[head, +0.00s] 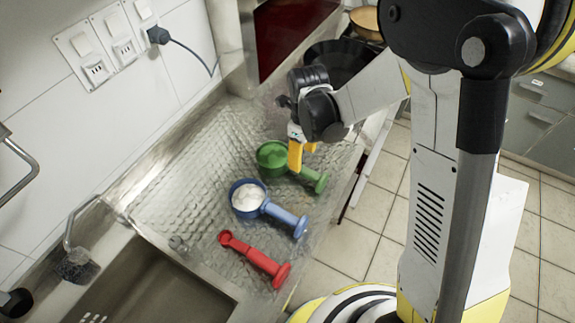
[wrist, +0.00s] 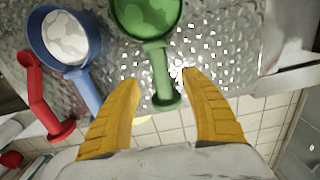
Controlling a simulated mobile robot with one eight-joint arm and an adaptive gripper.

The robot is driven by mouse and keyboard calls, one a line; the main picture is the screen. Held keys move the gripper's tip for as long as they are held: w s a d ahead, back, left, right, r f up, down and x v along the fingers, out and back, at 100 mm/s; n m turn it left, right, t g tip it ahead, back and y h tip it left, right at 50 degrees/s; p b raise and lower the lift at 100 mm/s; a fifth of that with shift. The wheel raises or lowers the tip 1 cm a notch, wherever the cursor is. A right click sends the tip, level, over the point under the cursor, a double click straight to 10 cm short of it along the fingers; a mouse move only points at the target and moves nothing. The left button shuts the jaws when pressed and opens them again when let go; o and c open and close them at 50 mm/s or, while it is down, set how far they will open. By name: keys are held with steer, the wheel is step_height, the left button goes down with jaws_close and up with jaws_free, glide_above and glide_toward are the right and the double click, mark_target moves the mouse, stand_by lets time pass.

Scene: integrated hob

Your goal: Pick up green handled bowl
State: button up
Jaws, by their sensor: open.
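The green handled bowl (head: 272,156) lies on the textured metal counter, with its handle (head: 313,178) pointing toward the counter's front edge. It also shows at the top of the wrist view (wrist: 146,18), its handle running down between my fingers. My gripper (head: 301,160) is over the bowl's handle side, pointing down. In the wrist view my two yellow fingers (wrist: 158,88) are apart, with the handle end (wrist: 166,100) in the gap between their tips. I cannot tell the exact height of the fingers above the handle.
A blue handled bowl (head: 247,196) with white contents and a red handled scoop (head: 254,258) lie beside the green one. A sink (head: 150,285) is at lower left. A black pan (head: 338,58) stands behind my gripper. Tiled floor lies beyond the counter's front edge.

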mark_target(302, 169)
step_height(302, 169, down, 8)
steer(key=b, duration=0.3)
steer(key=shift+r, duration=0.2)
steer(key=shift+s+r, duration=0.1)
jaws_close()
